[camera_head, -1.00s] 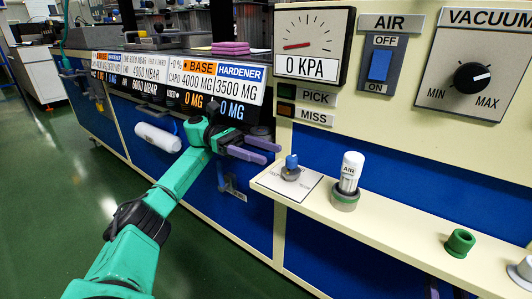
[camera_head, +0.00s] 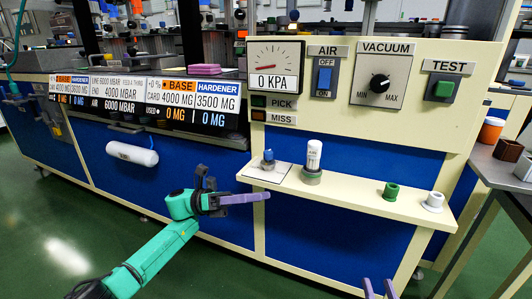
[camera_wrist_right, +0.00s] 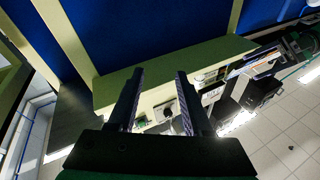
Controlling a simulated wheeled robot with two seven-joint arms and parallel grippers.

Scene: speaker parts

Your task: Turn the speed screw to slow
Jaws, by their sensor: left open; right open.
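A small metal fitting with a blue top (camera_head: 268,155) stands upright on a white card (camera_head: 255,174) at the left end of the cream shelf. It may be the speed screw; the card's print is too small to read. My left gripper (camera_head: 265,196), with purple fingers, is open and empty. In the head view it appears just below the shelf's left end, apart from the fitting. My right gripper (camera_head: 379,289) shows only its purple fingertips at the bottom edge. In the right wrist view its fingers (camera_wrist_right: 160,76) are apart with nothing between them.

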